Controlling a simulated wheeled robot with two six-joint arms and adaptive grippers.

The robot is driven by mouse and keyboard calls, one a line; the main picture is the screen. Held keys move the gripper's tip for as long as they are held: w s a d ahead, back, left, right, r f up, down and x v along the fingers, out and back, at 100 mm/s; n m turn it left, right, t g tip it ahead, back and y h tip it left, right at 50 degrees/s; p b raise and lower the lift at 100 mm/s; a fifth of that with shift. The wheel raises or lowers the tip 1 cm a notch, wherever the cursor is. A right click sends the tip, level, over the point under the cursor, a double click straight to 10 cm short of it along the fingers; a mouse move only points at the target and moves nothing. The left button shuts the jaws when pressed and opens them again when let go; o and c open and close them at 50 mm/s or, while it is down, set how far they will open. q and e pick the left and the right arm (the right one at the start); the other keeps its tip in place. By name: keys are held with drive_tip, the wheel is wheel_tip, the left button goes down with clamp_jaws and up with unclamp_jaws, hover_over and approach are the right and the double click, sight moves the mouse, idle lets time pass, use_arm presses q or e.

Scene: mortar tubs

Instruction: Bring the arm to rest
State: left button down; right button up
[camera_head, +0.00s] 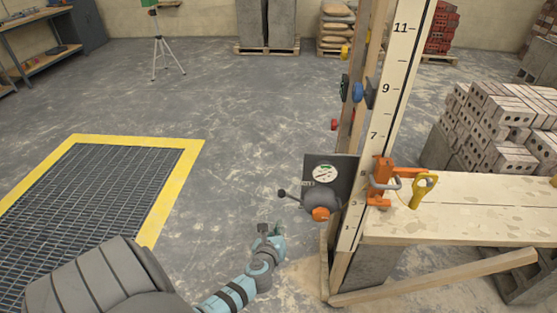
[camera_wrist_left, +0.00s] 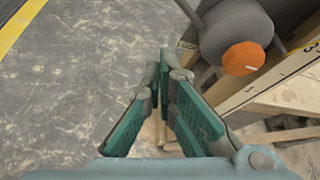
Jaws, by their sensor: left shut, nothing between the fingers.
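My left gripper (camera_head: 268,231) is shut and empty, low over the concrete floor at the lower middle of the head view. In the left wrist view its two green-padded fingers (camera_wrist_left: 172,72) come together at their tips. The arm comes in from the lower left. Just up and right of the gripper is a dark grey round device with an orange knob (camera_head: 320,214), fixed near an upright board. The orange knob also shows in the left wrist view (camera_wrist_left: 243,58), to the right of the fingertips and apart from them. My right gripper is not in view.
A numbered upright board (camera_head: 397,75) stands beside a plank bench (camera_head: 470,195) with an orange clamp (camera_head: 381,182). A yellow-edged floor grate (camera_head: 193,152) lies to the left. Bricks (camera_head: 505,115) are stacked at right. The floor beyond the gripper is clear.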

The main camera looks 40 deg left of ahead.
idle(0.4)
use_arm(q)
drive_tip(key=s+d+f+n+g+h, duration=0.2)
drive_tip(key=s+d+f+n+g, duration=0.1)
drive_tip(key=s+f+n, duration=0.55)
drive_tip(key=s+d+f+n+g+h, duration=0.2)
drive_tip(key=s+f+n, duration=0.5)
drive_tip(key=f+n, duration=0.3)
drive_tip(key=s+d+f+n+g+h, duration=0.1)
drive_tip(key=s+d+f+n+g, duration=0.1)
drive_tip(key=s, duration=0.9)
drive_tip(key=s+d+f+n+g, duration=0.3)
drive_tip(key=s+d+f+n, duration=0.1)
drive_tip(key=s, duration=0.8)
wheel_tip(320, 180, down, 2)
drive_tip(key=shift+d+f+n+h, duration=0.2)
drive_tip(key=shift+d+n+h, duration=0.2)
drive_tip(key=shift+n, duration=0.35)
